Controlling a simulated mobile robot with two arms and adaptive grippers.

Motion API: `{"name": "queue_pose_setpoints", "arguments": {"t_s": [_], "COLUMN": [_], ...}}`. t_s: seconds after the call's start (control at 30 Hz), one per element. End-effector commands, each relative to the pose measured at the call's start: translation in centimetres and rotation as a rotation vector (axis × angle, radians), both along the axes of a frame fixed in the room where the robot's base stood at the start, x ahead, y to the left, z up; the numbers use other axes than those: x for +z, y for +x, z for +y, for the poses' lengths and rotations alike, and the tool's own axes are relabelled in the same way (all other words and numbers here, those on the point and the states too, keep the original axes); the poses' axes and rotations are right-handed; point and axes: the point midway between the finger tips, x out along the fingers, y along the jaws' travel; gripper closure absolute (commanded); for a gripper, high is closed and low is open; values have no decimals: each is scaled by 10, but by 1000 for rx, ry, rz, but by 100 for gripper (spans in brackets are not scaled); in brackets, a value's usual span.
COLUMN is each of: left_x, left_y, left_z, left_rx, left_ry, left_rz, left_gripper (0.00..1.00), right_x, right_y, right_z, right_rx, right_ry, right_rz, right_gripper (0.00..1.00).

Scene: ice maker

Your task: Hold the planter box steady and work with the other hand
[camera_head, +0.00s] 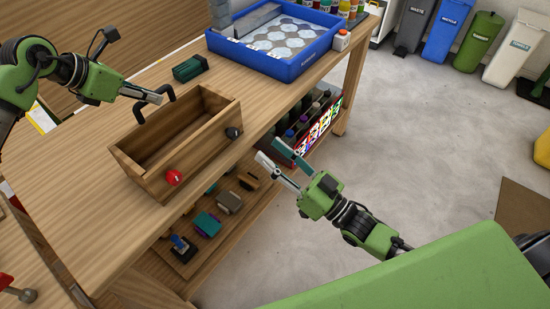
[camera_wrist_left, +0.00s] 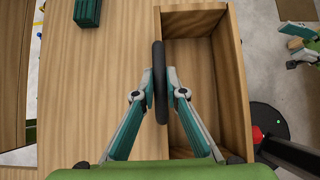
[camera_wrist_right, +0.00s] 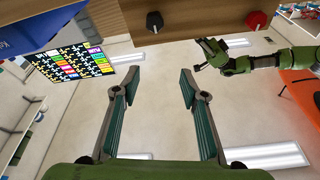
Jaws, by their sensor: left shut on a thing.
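The planter box (camera_head: 150,178) is an open, empty wooden box on the workbench. It has a dark handle (camera_head: 152,107) on its far long side, a red knob (camera_head: 174,177) and a black knob (camera_head: 234,133) on its near side. My left gripper (camera_head: 160,97) is shut on the handle; the left wrist view shows both fingertips pressed against the handle (camera_wrist_left: 160,80). My right gripper (camera_head: 272,153) is open and empty, off the bench's near edge, apart from the box. In the right wrist view, the black knob (camera_wrist_right: 154,21) and red knob (camera_wrist_right: 256,20) appear above its fingers.
A blue tray (camera_head: 290,68) with grey blocks sits farther along the bench (camera_head: 100,220). A green block (camera_head: 190,68) lies behind the box. A crate of bottles (camera_head: 318,130) and several small items are on the lower shelf. Bins (camera_head: 448,30) stand across the open floor.

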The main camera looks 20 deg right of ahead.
Motion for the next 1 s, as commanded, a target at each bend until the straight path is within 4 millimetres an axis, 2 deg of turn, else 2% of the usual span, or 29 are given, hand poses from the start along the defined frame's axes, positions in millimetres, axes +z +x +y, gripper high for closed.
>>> {"name": "queue_pose_setpoints", "arguments": {"t_s": [0.33, 1.0], "left_x": [0, 0], "left_y": [-1, -1], "left_z": [-1, -1], "left_rx": [-3, -3], "left_ry": [0, -1], "left_rz": [2, 2], "left_gripper": [100, 100], "right_x": [-2, -21], "right_y": [-4, -54], "right_z": [-3, -36], "right_rx": [0, 0], "right_ry": [-1, -1], "right_rz": [2, 2], "right_gripper": [60, 60]}}
